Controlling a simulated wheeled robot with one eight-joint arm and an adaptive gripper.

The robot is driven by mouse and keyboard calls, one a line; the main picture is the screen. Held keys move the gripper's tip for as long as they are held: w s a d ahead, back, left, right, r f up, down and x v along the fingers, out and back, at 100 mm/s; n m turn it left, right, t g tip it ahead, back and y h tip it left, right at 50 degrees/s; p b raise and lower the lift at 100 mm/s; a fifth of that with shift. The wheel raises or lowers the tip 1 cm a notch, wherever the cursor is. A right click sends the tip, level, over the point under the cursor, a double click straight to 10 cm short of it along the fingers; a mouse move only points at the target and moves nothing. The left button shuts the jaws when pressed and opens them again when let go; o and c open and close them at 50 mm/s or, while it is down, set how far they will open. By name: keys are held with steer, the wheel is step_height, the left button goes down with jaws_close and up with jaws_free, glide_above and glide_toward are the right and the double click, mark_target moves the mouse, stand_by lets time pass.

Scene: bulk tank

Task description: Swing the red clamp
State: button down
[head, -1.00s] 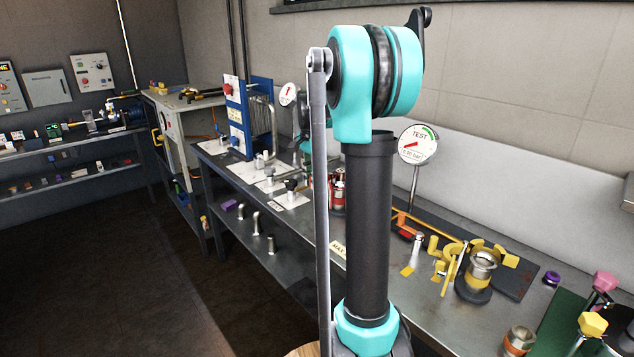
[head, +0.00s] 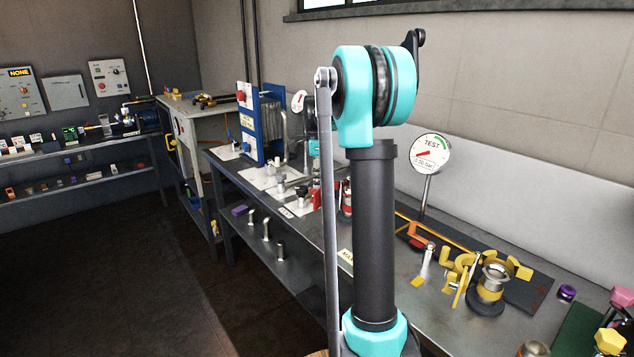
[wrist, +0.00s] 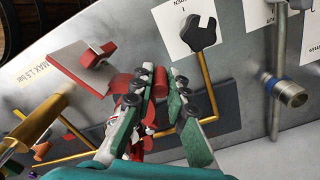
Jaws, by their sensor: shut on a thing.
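In the wrist view, my gripper (wrist: 158,88) is shut, with a red rod-like part of the red clamp (wrist: 161,79) between its green-padded fingers. More red parts sit just left of the fingers, by a red-and-grey plate. A second red block-shaped handle (wrist: 97,54) shows at the left, apart from the fingers. I cannot tell whether it belongs to the same clamp. In the head view, red parts (head: 346,197) show beside my arm, over the bench; my arm hides most of that spot and my gripper's fingers.
A round test gauge (head: 430,152) stands on the metal bench (head: 405,285). Yellow clamps and a steel fitting (head: 491,285) lie at the right. A black lever (wrist: 202,35) and brass pipe are close to my gripper. A blue plate unit (head: 262,125) stands farther back.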

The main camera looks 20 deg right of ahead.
stand_by(0.4)
steer(key=c, duration=1.5)
jaws_free()
steer(key=shift+r, duration=0.1)
step_height(320, 180, up, 12)
steer(key=shift+f, duration=0.1)
